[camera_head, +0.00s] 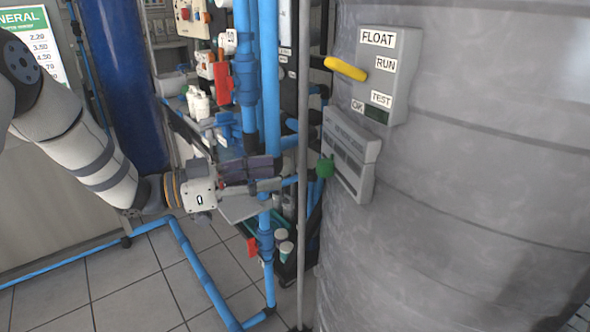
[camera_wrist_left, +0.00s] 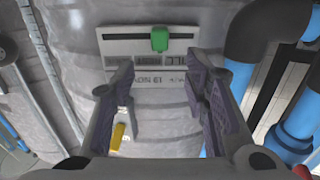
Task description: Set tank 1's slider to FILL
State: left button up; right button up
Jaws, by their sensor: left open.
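The slider panel (camera_head: 350,155) is a grey box on the large grey tank (camera_head: 470,190), with a green slider knob (camera_head: 325,166) sticking out toward the left. In the left wrist view the panel (camera_wrist_left: 125,48) lies ahead, its lettering upside down. My right gripper is not in view.
Above the panel is a FLOAT/RUN/TEST box (camera_head: 388,80) with a yellow lever (camera_head: 345,68). Blue pipes (camera_head: 269,90) and a thin grey upright post (camera_head: 302,150) stand close around the gripper. Tiled floor (camera_head: 120,275) is open at lower left.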

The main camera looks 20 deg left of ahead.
aim_at(341, 179)
pick_arm(q)
jog(key=shift+v, duration=0.8)
jog(key=shift+c, duration=1)
jog(key=shift+s+d+m, duration=0.15)
jog(key=shift+d+m, duration=0.25)
jog(key=c, duration=0.5)
jog(key=s+d+m, duration=0.1)
jog(key=m, duration=0.1)
jog(key=s+d+m, duration=0.1)
jog(key=d+m, duration=0.1)
jog(key=s+d+m+t, duration=0.1)
jog(key=d+m, duration=0.1)
jog(key=shift+s+d+f, duration=0.2)
grip_shut()
jog(key=s+d+m+t+y, duration=0.2)
jog(key=s+m+y, duration=0.15)
jog(key=m, duration=0.55)
jog(key=shift+h, duration=0.25)
jog(key=x, duration=0.9)
jog(key=shift+w+d+f, duration=0.1)
jog(key=shift+w+f, duration=0.1)
jog(key=shift+f, duration=0.2)
jog(key=shift+w+a+n, duration=0.3)
jog(key=shift+w+a, duration=0.5)
jog(key=shift+w, duration=0.15)
jog(key=shift+w+a, duration=0.35)
jog(key=shift+w, duration=0.1)
